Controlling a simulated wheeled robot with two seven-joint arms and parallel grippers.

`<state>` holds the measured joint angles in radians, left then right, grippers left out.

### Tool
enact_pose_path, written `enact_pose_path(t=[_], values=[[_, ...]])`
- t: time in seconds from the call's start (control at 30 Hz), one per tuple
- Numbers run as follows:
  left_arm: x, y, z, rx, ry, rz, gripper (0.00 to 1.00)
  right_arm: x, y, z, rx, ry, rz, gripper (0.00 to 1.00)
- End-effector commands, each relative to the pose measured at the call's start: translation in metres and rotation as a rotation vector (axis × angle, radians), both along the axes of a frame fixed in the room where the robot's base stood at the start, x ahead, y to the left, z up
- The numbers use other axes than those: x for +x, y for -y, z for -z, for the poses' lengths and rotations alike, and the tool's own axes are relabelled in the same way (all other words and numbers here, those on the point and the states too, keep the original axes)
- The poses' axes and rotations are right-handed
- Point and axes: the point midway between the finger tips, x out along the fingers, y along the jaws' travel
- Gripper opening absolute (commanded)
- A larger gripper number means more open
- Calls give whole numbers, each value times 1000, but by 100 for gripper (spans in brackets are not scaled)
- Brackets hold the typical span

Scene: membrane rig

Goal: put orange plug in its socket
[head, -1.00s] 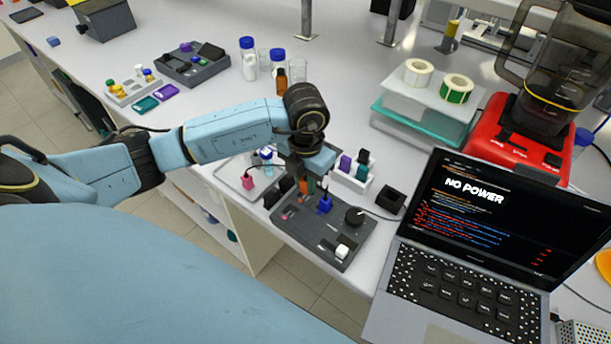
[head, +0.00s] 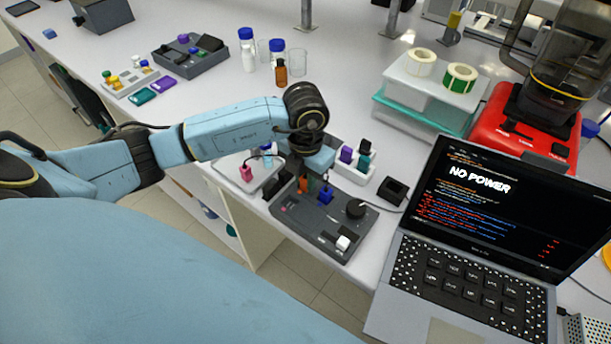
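The orange plug (head: 303,184) shows as a small patch under my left gripper (head: 302,178), which reaches down over the dark panel (head: 310,228). The gripper appears shut on the plug; its fingertips are partly hidden by the wrist. The plug's lower end and the socket beneath are hard to make out, so I cannot tell if the plug is seated. A blue plug (head: 326,195) stands upright on the panel just to the right. My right gripper is out of view.
The panel also carries a black knob (head: 356,208) and a white switch (head: 343,242). A white holder (head: 354,174) with purple and teal pieces stands behind it. A tray with a pink plug (head: 246,173) lies left. A laptop (head: 470,215) reading "NO POWER" stands right.

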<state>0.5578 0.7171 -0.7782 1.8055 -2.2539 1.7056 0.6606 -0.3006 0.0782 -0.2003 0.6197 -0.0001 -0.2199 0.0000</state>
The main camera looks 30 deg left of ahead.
Motion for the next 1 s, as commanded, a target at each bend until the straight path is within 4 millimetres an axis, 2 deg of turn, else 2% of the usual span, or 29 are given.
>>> enact_pose_path(t=[0.03,0.2,0.47,0.57,0.67,1.0], values=[[0,0,0,0,0,0,26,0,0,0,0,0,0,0],[0,0,0,0,0,0,45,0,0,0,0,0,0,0],[0,0,-1,0,0,0,45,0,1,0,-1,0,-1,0],[1,0,-8,-1,2,0,45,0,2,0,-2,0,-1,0],[1,0,-23,1,4,1,45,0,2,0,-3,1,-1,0],[1,0,-98,1,5,1,45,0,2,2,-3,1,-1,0]])
